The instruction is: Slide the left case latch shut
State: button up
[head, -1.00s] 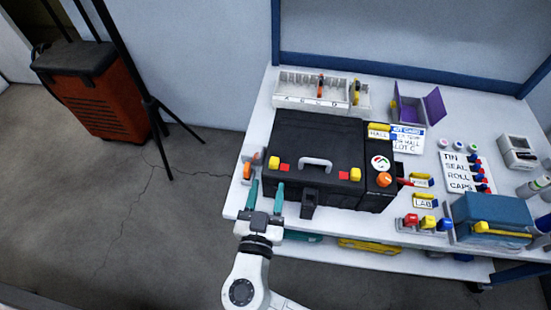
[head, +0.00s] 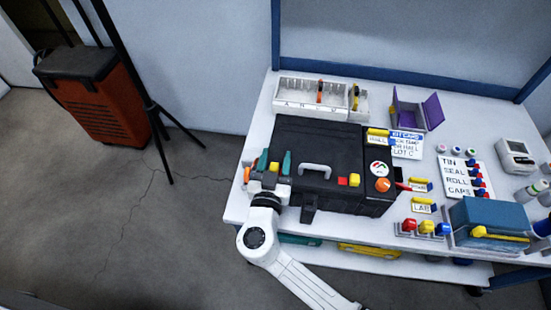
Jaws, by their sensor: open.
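The black case (head: 325,150) lies closed on the white bench, with a pale handle (head: 315,171) at its front middle. The left case latch, a yellow block (head: 274,167), sits near the front left of the lid. My gripper (head: 275,161) is open, with one teal finger on each side of this latch. I cannot tell whether either finger touches it. The red patch beside the left latch is hidden by my right-hand finger. The right latch (head: 355,181) is yellow, with a red patch (head: 342,181) to its left.
A white slotted rack (head: 300,105) stands behind the case, and an open purple box (head: 413,110) at the back. Colored blocks (head: 425,226) and a teal box (head: 490,222) stand to the right. An orange-tipped item (head: 246,175) is close left of my gripper.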

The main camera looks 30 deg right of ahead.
jog(key=shift+c, duration=0.3)
grip_shut()
jog(key=shift+s+d+f+b, duration=0.25)
jog(key=shift+s+d+b, duration=0.3)
jog(key=shift+b, duration=0.25)
jog(key=shift+s+d+r, duration=0.2)
jog(key=shift+s+d, duration=0.1)
jog(key=shift+d, duration=0.15)
jog(key=shift+o, duration=0.3)
grip_release()
jog(key=shift+d, duration=0.1)
